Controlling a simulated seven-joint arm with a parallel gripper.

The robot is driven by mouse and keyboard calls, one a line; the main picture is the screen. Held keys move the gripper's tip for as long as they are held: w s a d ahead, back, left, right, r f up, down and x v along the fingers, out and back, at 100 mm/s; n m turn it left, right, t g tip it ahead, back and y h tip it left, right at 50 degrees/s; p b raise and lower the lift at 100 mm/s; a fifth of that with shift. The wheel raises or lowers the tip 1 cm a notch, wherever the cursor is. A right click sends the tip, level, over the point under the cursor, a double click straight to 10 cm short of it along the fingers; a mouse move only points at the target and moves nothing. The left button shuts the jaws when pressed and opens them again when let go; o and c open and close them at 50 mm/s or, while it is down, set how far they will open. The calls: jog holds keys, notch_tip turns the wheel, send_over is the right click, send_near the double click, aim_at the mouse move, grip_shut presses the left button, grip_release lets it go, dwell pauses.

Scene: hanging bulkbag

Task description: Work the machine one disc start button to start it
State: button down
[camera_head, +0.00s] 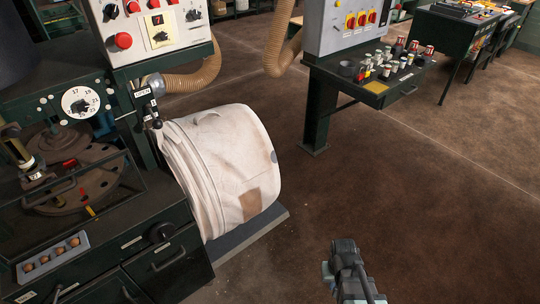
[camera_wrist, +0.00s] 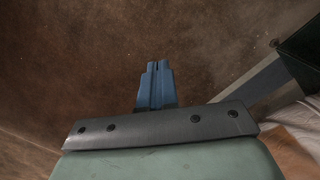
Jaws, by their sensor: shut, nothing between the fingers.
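The machine at the left has a white control panel (camera_head: 170,32) with red buttons, dark knobs and a yellow plate. One large red button (camera_head: 123,40) sits at its lower left. The labels are too small to read, so I cannot tell which control is the disc start button. Below the panel is a round white numbered dial (camera_head: 81,102) and a round disc table (camera_head: 75,175). My gripper (camera_head: 328,272) is low at the bottom centre, over the floor, well apart from the panel. In the wrist view its blue fingers (camera_wrist: 157,68) are together with nothing between them.
A large whitish bulk bag (camera_head: 235,150) lies between the machine and open brown floor (camera_head: 400,190). A corrugated hose (camera_head: 195,78) runs behind it. A dark bench (camera_head: 345,75) with a grey switch box (camera_head: 342,22) and many small items stands at the back right.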

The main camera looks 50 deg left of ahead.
jog(key=s+a+r+n+t+y, duration=0.2)
jog(key=s+a+r, duration=0.1)
jog(key=a+r, duration=0.85)
jog(key=s+a+r+n+t+y, duration=0.2)
jog(key=a+r+t, duration=0.1)
jog(key=a+r, duration=0.8)
jog(key=s+a+r+n+t+y, duration=0.2)
jog(key=s+a+r, duration=0.1)
jog(key=a+r, duration=0.8)
jog(key=s+a+r+n+t+y, duration=0.2)
jog(key=a+r+n+y, duration=0.1)
jog(key=r, duration=1.2)
jog(key=s+a+r+n+t+y, duration=0.2)
jog(key=a+r+y, duration=0.3)
jog(key=r, duration=1)
jog(key=s+a+r+n+t+y, duration=0.2)
jog(key=a+r, duration=0.6)
jog(key=r, duration=0.8)
jog(key=n+t+y, duration=0.1)
jog(key=t+y, duration=0.1)
jog(key=shift+s+a+n+y, duration=0.3)
jog(key=shift+s+n, duration=0.05)
jog(key=shift+n, duration=0.05)
jog(key=shift+a, duration=0.2)
jog(key=a, duration=0.8)
jog(key=shift+a, duration=0.25)
jog(key=shift+a, duration=0.1)
